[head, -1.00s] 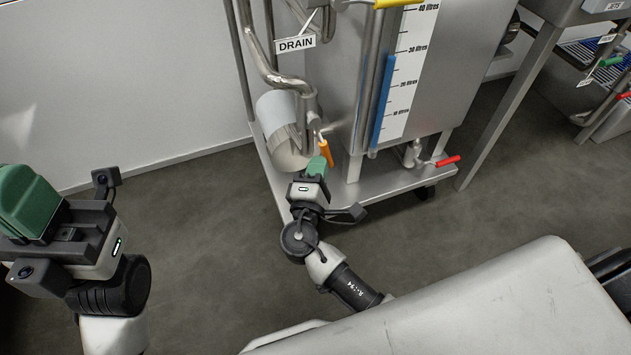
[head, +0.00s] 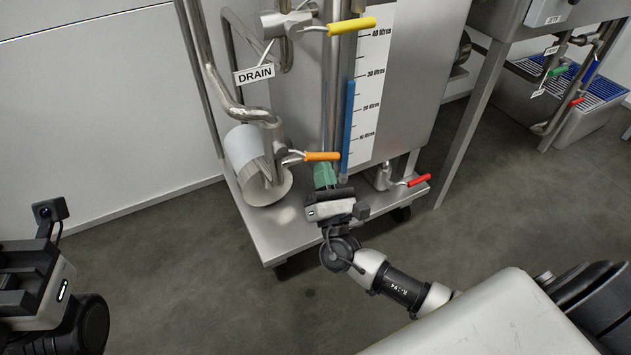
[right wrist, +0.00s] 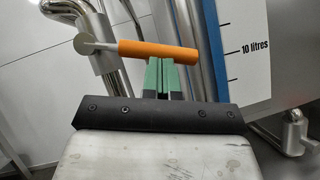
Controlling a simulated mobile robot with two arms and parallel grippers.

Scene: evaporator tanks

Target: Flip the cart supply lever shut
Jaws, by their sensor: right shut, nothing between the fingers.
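An orange lever (head: 322,156) sits on a valve low on the pipework at the tank's left side. It lies level and points right, across the vertical pipe. It also shows in the right wrist view (right wrist: 158,54), level just beyond my fingertips. My right gripper (head: 325,175) is shut and empty, its green fingers right below the orange lever. I cannot tell whether they touch it. My left gripper (head: 35,285) is at the left edge, with its fingers out of the picture.
A yellow lever (head: 352,26) is above, near a DRAIN tag (head: 254,74). A red lever (head: 419,180) is low on the right. The tank (head: 412,80) stands on a wheeled steel cart (head: 270,240). A white cylinder (head: 247,150) is left of the valve.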

